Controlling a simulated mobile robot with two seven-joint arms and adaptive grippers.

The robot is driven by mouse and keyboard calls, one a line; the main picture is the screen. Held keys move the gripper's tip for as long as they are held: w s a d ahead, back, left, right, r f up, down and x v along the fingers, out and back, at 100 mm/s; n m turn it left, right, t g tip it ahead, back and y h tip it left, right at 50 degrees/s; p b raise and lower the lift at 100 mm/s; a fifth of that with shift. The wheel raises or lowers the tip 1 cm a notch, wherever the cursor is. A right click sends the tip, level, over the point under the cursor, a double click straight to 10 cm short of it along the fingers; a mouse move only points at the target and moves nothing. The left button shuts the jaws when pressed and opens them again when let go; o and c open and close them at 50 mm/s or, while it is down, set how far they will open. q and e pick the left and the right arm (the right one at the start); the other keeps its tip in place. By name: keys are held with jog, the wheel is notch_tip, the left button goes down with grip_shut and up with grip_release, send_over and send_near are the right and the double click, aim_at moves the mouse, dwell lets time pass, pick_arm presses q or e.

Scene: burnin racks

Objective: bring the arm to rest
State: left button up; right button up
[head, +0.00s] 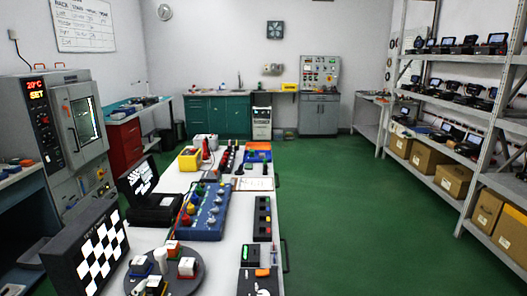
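Neither of my arms shows in the head view, and both grippers are out of frame. Nothing can be told of what they hold. The long white workbench (225,252) runs away from me in the lower middle. On its near end a dark round plate (190,284) carries several small blocks with coloured tops. A black-and-white checkerboard panel (104,249) stands tilted at the near left edge.
A blue box with coloured knobs (204,211) and a black case with a raised screen (155,209) stand mid-bench. A grey oven (72,125) is at left. Metal shelves (452,115) with devices and cardboard boxes line the right. The green floor (340,210) between is clear.

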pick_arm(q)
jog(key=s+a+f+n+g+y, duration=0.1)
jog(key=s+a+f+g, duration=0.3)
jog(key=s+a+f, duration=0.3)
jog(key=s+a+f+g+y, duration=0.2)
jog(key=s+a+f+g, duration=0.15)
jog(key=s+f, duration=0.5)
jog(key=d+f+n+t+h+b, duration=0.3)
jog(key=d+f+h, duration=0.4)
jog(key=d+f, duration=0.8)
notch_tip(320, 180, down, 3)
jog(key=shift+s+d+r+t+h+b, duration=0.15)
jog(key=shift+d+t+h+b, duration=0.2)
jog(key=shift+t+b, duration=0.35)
